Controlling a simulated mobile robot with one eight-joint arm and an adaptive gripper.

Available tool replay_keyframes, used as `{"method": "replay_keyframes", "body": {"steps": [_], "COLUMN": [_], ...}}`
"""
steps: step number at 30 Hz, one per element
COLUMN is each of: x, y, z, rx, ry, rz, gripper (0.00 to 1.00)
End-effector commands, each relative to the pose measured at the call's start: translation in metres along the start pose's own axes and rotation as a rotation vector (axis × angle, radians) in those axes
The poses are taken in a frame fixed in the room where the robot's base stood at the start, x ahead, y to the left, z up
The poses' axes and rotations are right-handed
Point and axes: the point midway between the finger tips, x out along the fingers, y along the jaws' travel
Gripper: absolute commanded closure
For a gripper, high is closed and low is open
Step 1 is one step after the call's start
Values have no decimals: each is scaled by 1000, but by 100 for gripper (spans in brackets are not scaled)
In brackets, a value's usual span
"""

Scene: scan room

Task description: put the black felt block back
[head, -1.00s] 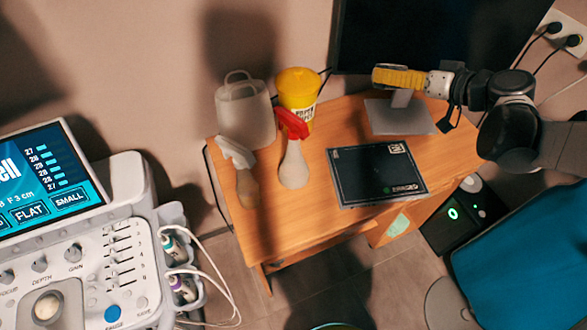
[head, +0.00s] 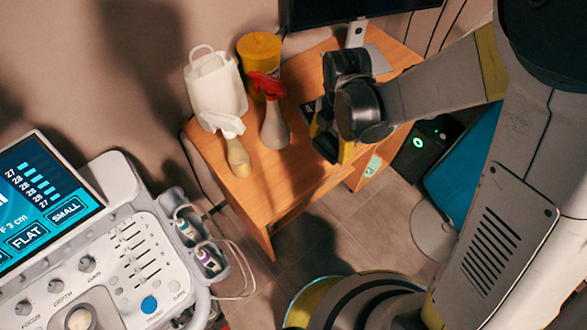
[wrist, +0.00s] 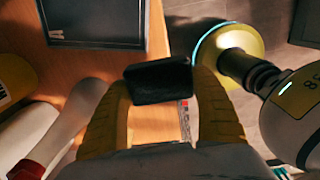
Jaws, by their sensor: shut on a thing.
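My gripper (head: 328,146) is over the right part of the wooden desk in the head view. In the wrist view its two yellow fingers are shut on the black felt block (wrist: 160,82), which sits crosswise between the fingertips. The block is hidden by my arm in the head view. A dark flat board (wrist: 95,20) with a grey border lies on the desk at the top of the wrist view, apart from the block. In the head view my gripper and arm cover most of this board.
A red-headed spray bottle (head: 275,125), a white-headed spray bottle (head: 238,157), a white jug (head: 214,85) and a yellow tub (head: 259,48) stand on the desk (head: 290,190), left of my gripper. A monitor stands behind. An ultrasound console (head: 120,260) is at lower left.

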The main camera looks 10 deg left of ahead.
Motion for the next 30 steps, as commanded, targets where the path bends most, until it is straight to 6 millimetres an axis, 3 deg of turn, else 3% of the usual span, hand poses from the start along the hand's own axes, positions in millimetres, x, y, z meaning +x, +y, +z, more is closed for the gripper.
{"method": "replay_keyframes", "body": {"steps": [1,6,12,17,23,30], "x": [13,38,51,61,92,91], "y": [8,28,42,43,43,42], "z": [-12,-47,-69,-72,-71,-71], "rx": [-7,-5,0,3,3,3], "ry": [1,1,2,2,3,3], "rz": [0,0,0,0,0,0], "gripper": [50,50,50,50,50,54]}}
